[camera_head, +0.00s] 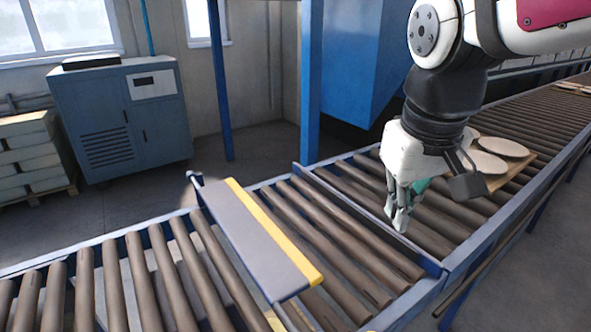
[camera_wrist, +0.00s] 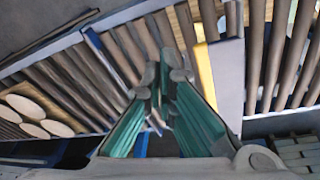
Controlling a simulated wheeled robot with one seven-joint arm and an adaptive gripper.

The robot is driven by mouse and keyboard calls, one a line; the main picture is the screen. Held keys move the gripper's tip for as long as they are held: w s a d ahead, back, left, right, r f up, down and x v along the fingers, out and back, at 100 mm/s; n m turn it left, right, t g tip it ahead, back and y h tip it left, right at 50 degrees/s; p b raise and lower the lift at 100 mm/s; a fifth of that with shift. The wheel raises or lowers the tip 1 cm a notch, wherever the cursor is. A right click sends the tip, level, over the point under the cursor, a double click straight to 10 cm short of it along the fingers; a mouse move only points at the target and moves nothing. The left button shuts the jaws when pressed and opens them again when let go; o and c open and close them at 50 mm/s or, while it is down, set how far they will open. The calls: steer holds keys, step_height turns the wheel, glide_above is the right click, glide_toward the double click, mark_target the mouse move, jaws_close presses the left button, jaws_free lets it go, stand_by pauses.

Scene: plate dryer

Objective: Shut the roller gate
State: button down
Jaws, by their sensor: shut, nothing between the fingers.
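A flat grey panel with a yellow edge strip (camera_head: 258,238) spans the roller conveyor left of centre in the head view; it looks like the roller gate, but I cannot tell whether it is open or shut. In the wrist view, its grey face (camera_wrist: 229,80) and yellow strip (camera_wrist: 205,75) are right of the fingers. My gripper (camera_head: 399,218) points down above the rollers, right of the panel and apart from it. Its fingers are shut and empty. They also show in the wrist view (camera_wrist: 165,82), with green sides.
A wooden board (camera_head: 516,172) with several round plates (camera_head: 502,147) lies on the conveyor behind and right of my gripper. A blue post (camera_head: 311,80) rises behind the conveyor. A blue-grey cabinet (camera_head: 120,115) stands at the back left. Bare rollers (camera_head: 345,240) lie between panel and gripper.

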steer(key=w+a+f+n+g, duration=0.1)
steer(key=w+a+f+n, duration=0.1)
steer(key=w+a, duration=0.55)
steer(key=n+g+p, duration=0.1)
steer(key=n+g, duration=0.1)
glide_above(296, 249)
step_height(296, 249, down, 7)
steer(key=shift+s+r, duration=0.1)
steer(key=shift+r, duration=0.05)
step_height(296, 249, down, 14)
steer(key=shift+p, duration=0.95)
steer(key=shift+y, duration=0.3)
